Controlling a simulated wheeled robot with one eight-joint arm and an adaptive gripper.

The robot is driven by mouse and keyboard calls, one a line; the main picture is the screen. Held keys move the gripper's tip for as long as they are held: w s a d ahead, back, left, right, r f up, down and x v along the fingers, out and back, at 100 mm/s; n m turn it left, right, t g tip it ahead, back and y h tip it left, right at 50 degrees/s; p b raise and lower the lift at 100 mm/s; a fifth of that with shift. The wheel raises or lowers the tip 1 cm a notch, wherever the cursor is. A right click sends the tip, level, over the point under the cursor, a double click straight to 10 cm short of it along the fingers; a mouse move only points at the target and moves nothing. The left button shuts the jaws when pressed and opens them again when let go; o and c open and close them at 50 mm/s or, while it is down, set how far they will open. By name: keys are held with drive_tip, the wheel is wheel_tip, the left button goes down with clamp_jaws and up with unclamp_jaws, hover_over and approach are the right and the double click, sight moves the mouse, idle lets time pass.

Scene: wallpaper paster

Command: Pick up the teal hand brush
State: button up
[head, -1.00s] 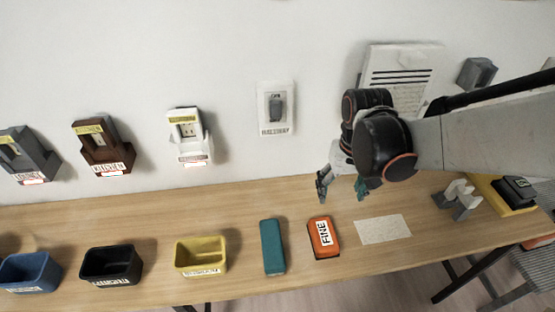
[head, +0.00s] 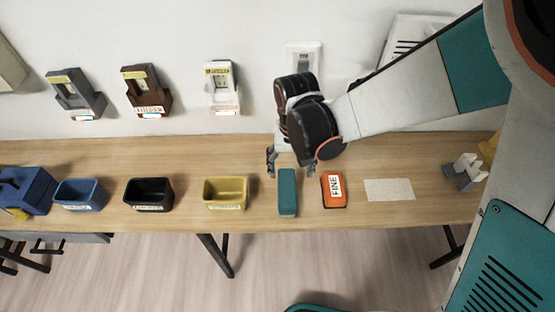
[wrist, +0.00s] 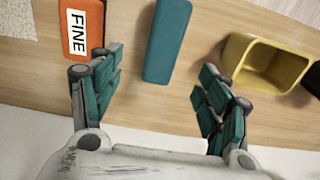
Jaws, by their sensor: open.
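The teal hand brush (head: 287,192) is a plain long block lying on the wooden table, between the yellow bin and the orange block. My gripper (head: 291,166) is just behind the brush's far end in the head view, above the table. In the wrist view the brush (wrist: 167,40) lies ahead of my open gripper (wrist: 160,90), roughly between the lines of the two fingers and nearer the left one. The fingers are wide apart with nothing between their tips but bare table and the brush's near end. The brush's far end is cut off in the wrist view.
An orange block labelled FINE (head: 334,189) lies right of the brush, close to my left finger in the wrist view. A yellow bin (head: 226,206) stands to the left. Black (head: 149,206) and blue (head: 80,207) bins are farther left. A pale sheet (head: 389,190) lies right.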

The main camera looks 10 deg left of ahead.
sight(287, 188)
wheel_tip(287, 188, down, 7)
drive_tip(key=shift+w+b, duration=0.15)
drive_tip(key=shift+b, duration=0.8)
drive_tip(key=f, duration=0.1)
drive_tip(key=f+b, duration=0.1)
drive_tip(key=f, duration=0.1)
drive_tip(key=f+b, duration=0.1)
drive_tip(key=f, duration=0.1)
drive_tip(key=shift+s+a, duration=0.3)
drive_tip(key=c, duration=1.2)
